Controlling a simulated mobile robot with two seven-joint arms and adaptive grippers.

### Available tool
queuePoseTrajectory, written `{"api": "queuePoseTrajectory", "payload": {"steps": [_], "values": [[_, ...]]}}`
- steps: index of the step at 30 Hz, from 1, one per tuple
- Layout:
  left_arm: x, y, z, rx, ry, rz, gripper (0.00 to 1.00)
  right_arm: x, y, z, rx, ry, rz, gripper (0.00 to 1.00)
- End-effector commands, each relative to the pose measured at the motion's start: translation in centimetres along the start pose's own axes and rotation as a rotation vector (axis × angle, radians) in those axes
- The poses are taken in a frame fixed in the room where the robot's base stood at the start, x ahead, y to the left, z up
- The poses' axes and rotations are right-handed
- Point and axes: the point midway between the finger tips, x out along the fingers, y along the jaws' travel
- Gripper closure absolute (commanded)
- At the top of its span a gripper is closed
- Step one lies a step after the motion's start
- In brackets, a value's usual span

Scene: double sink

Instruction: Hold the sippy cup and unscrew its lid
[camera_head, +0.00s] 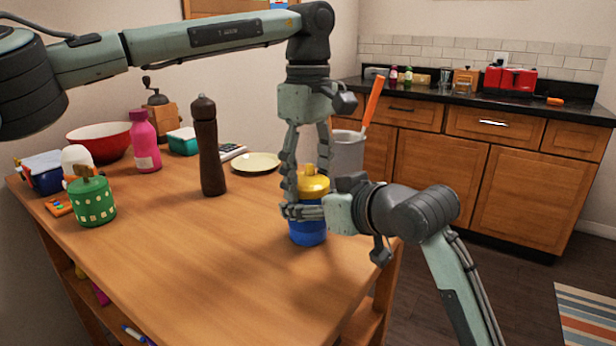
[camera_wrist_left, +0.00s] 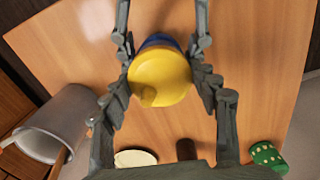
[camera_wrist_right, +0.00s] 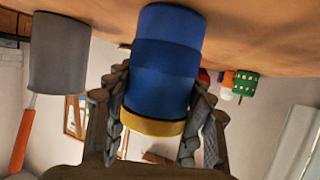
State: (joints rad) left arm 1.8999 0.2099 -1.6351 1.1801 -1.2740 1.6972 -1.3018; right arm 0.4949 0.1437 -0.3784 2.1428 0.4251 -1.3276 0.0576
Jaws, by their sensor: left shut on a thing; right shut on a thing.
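The sippy cup has a blue body (camera_head: 308,232) and a yellow lid (camera_head: 313,184). It stands upright near the right edge of the wooden table. My left gripper (camera_head: 308,185) comes down from above and is shut on the yellow lid, which also shows between its fingers in the left wrist view (camera_wrist_left: 160,77). My right gripper (camera_head: 300,210) reaches in from the right and is shut on the blue body, which fills the middle of the right wrist view (camera_wrist_right: 162,70). Fingers hide parts of the cup in the head view.
A grey container (camera_head: 347,152) with an orange-handled utensil (camera_head: 373,102) stands just behind the cup. A yellow plate (camera_head: 256,163) and a dark pepper mill (camera_head: 209,150) are to its left. A green patterned canister (camera_head: 94,202) is farther left. The front middle of the table (camera_head: 190,260) is clear.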

Motion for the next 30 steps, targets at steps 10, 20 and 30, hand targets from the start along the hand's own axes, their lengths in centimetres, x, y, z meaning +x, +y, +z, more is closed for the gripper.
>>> {"api": "queuePoseTrajectory", "payload": {"steps": [10, 20, 30], "values": [[0.0, 0.0, 0.0, -0.022, 0.000, 0.000, 0.34, 0.0, 0.0, 0.0, 0.000, -0.001, 0.000, 1.00], [0.0, 0.0, 0.0, -0.021, 0.000, 0.000, 0.20, 0.0, 0.0, 0.0, 0.000, -0.001, 0.000, 1.00], [-2.3, 0.0, 0.0, -0.020, 0.000, 0.002, 0.20, 0.0, 0.0, 0.0, 0.000, -0.001, 0.000, 1.00]]}}
